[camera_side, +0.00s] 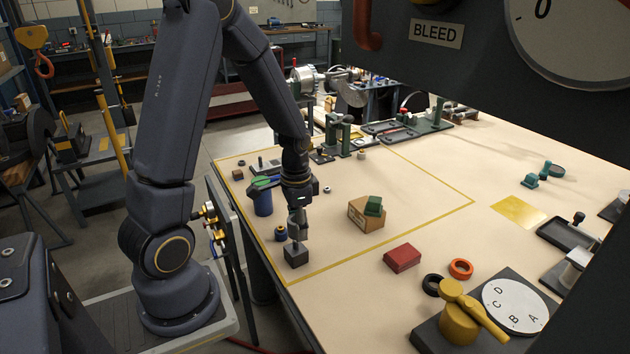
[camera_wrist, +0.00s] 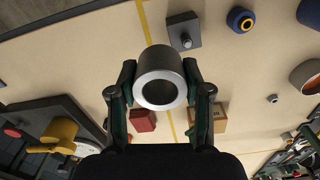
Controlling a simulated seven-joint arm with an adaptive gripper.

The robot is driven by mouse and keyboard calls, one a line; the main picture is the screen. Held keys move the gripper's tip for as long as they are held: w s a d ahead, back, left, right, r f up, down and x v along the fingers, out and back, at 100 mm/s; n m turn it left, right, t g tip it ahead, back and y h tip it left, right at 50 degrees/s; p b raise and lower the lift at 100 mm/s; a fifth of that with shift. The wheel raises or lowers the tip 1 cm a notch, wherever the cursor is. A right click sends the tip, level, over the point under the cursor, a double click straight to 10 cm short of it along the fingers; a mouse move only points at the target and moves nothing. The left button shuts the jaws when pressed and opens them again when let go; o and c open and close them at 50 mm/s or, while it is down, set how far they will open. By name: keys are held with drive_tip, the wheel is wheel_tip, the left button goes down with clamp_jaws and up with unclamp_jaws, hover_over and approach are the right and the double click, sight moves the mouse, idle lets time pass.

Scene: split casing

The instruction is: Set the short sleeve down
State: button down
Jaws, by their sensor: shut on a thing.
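The short sleeve (camera_wrist: 160,80), a grey metal ring with a wide bore, is between the fingers of my gripper (camera_wrist: 160,72) in the wrist view. My gripper is shut on it, with one finger on each side. In the side view my gripper (camera_side: 298,212) points down over the front left of the table, and the sleeve (camera_side: 298,229) shows small at its tips. A dark grey block (camera_side: 295,256) stands just below the sleeve. In the wrist view this block (camera_wrist: 176,28) carries a small upright pin, and the sleeve appears beside the pin, not around it. Any gap below the sleeve is unclear.
A blue ring-like part (camera_side: 280,233) and a blue cup (camera_side: 262,203) stand close to my gripper. A red block (camera_side: 402,258) lies nearer. Bare tabletop lies between.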

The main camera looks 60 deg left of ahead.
drive_tip(key=w+a+f, duration=0.2)
drive_tip(key=w+f, duration=0.2)
drive_tip(key=w, duration=0.4)
hover_over(335, 245)
drive_tip(key=f, duration=0.5)
drive_tip(key=shift+s+f, duration=0.15)
drive_tip(key=shift+s, duration=0.1)
drive_tip(key=shift+w+f, duration=0.2)
drive_tip(key=shift+f, duration=1.5)
drive_tip(key=shift+f, duration=0.2)
drive_tip(key=c, duration=0.5)
unclamp_jaws()
